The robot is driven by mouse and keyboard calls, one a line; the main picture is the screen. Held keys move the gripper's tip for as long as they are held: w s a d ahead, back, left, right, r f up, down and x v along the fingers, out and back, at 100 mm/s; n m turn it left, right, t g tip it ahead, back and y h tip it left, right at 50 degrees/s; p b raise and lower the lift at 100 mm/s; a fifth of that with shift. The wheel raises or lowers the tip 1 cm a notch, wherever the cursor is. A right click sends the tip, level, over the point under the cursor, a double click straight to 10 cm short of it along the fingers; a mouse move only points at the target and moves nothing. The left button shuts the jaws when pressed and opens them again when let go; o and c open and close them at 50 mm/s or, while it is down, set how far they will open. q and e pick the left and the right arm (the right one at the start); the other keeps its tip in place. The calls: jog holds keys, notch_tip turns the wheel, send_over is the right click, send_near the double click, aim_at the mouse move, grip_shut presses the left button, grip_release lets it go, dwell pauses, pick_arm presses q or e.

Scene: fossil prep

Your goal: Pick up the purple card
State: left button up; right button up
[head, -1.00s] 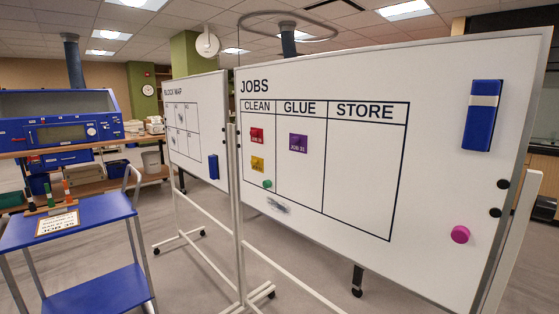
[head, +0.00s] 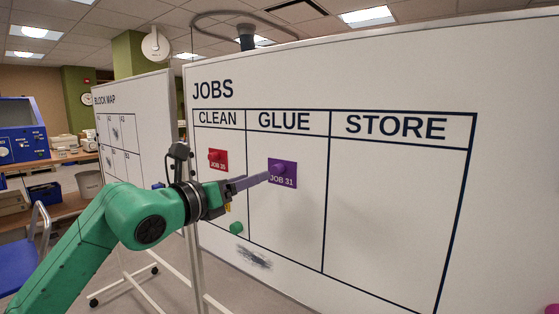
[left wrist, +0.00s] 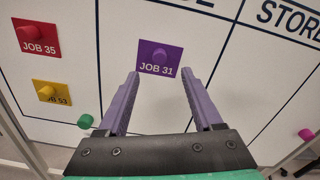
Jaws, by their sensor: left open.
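The purple card (head: 283,174), marked JOB 31, is on the whiteboard in the GLUE column and has a purple knob on its front. It also shows in the left wrist view (left wrist: 160,60), ahead of my fingertips and between their lines. My left gripper (head: 266,177) reaches in from the left with its purple fingers pointing at the card. In the left wrist view the left gripper (left wrist: 160,73) is open, with nothing between its fingers. In the head view the fingertips overlap the card's left edge. I cannot tell whether they touch it. My right gripper is not in view.
A red card (head: 218,160) is in the CLEAN column, and a yellow card (left wrist: 52,93) is below it. A green magnet (head: 236,228) and a dark smudge (head: 254,257) are lower on the board. The STORE column (head: 390,200) is empty.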

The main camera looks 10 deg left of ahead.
aim_at(274, 171)
pick_arm(q)
jog(key=p+x, duration=0.1)
jog(key=x, duration=0.3)
jog(key=shift+a, duration=0.15)
jog(key=w+p, duration=0.1)
jog(key=w+d+p, duration=0.1)
jog(key=shift+w+d+r+p, duration=0.1)
jog(key=shift+w+r+p, duration=0.05)
jog(key=shift+r+p, duration=0.25)
jog(key=shift+w+d+f, duration=0.15)
jog(key=shift+w+d, duration=0.05)
jog(key=shift+w, duration=0.3)
jog(key=shift+w+d+f, duration=0.2)
jog(key=shift+w, duration=0.3)
jog(key=shift+w+f, duration=0.15)
jog(key=shift+f, duration=0.05)
grip_shut()
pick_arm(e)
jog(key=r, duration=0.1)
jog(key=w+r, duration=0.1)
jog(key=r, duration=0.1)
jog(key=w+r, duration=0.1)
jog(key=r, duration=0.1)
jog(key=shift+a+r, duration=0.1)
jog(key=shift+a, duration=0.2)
